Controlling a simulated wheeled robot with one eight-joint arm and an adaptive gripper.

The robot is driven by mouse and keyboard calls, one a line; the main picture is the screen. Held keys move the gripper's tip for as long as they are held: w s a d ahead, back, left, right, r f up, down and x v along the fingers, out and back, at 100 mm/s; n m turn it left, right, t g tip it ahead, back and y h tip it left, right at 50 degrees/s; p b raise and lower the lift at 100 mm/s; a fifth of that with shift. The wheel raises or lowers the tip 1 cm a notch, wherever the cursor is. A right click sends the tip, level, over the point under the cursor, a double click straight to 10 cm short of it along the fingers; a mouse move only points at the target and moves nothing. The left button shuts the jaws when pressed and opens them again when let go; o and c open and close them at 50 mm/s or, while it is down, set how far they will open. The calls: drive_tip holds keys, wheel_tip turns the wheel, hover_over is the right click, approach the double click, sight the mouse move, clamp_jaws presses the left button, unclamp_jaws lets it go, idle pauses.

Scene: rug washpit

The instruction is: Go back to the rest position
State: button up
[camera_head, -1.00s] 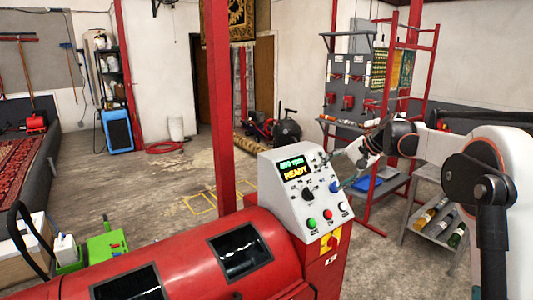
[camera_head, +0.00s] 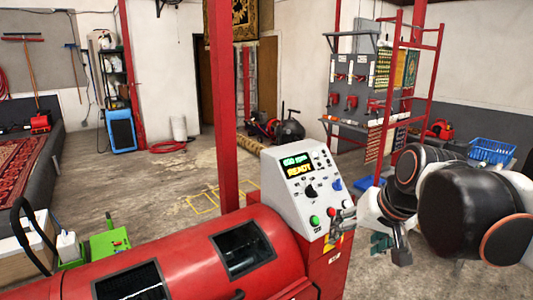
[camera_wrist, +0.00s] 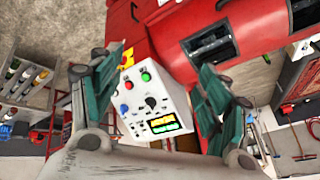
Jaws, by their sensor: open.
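My gripper (camera_head: 364,231) is low at the right of the control panel in the head view, partly hidden by my wrist. In the wrist view my gripper (camera_wrist: 161,60) has its two teal fingers spread wide, with nothing between them. The white control panel (camera_head: 301,190) stands on the red machine (camera_head: 180,262). Its lit display (camera_head: 298,167) reads READY. The panel also shows upside down between and beyond the fingers in the wrist view (camera_wrist: 150,105). The fingers look apart from it, though the exact gap cannot be told.
A red post (camera_head: 222,110) rises behind the machine. A red-framed rack (camera_head: 410,90) stands at the right, with a blue basket (camera_head: 491,151) near it. A green item (camera_head: 108,243) is at the lower left. The floor (camera_head: 150,195) behind the machine is mostly clear.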

drive_tip(key=s+d+f+n+t+h, duration=0.1)
drive_tip(key=s+f+n, duration=0.1)
drive_tip(key=s+f, duration=0.7)
drive_tip(key=s, duration=0.4)
drive_tip(key=shift+f+n+h+b, duration=0.15)
drive_tip(key=shift+n+h+b, duration=0.15)
drive_tip(key=shift+h+b, duration=0.1)
drive_tip(key=shift+s, duration=0.1)
idle(0.6)
